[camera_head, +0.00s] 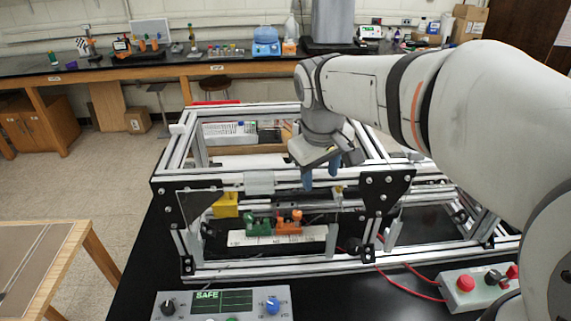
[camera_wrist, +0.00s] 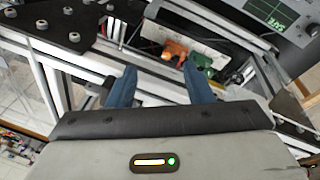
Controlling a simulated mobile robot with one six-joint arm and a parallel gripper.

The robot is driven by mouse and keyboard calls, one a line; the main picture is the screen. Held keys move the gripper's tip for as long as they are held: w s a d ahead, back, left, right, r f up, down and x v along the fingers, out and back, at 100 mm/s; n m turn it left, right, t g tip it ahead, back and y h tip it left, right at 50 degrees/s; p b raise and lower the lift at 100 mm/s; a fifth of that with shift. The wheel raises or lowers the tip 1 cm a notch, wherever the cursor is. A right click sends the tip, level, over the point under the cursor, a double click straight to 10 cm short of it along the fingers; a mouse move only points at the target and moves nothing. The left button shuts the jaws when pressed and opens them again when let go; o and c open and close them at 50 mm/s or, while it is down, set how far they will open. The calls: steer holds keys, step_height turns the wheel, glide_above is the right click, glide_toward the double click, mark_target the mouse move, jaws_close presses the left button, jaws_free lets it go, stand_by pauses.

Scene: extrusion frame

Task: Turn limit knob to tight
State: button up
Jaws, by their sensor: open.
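A grey control panel (camera_head: 225,314) with a green "SAFE" display (camera_head: 222,300) stands at the bottom of the head view. It carries a black knob (camera_head: 168,308) at left and a blue knob (camera_head: 273,305) at right. Their labels are too small to read, so I cannot tell which is the limit knob, nor its setting. My gripper (camera_head: 321,174) is open and empty, above the front beam of the extrusion frame and apart from the panel. Its blue fingers (camera_wrist: 160,78) are spread in the wrist view. A corner of the panel (camera_wrist: 282,22) shows at the wrist view's top right.
The aluminium extrusion frame (camera_head: 225,272) stands between my gripper and the panel. Inside are green (camera_head: 259,226) and orange (camera_head: 289,222) parts and a yellow block (camera_head: 225,205). A grey box (camera_head: 481,292) with a red button (camera_head: 465,283) and red cables sits at right.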

steer(key=w+a+r+n+h+p, duration=0.1)
steer(key=w+a+r+n+p, duration=0.15)
steer(key=w+a, duration=0.55)
steer(key=w+d+f+n+g+b, duration=0.1)
steer(key=f+b, duration=0.1)
steer(key=f, duration=0.6)
steer(key=w+d+f+n+g+h+b, duration=0.1)
steer(key=w+d+f+n+g, duration=0.1)
steer(key=f, duration=0.7)
steer(key=w+d+f+n+g+h+b, duration=0.1)
steer(key=w+f+n+b, duration=0.1)
steer(key=f, duration=0.6)
steer(key=shift+d+f+b, duration=0.3)
steer(key=shift+f+b, duration=0.05)
steer(key=shift+f, duration=0.05)
steer(key=c, duration=1)
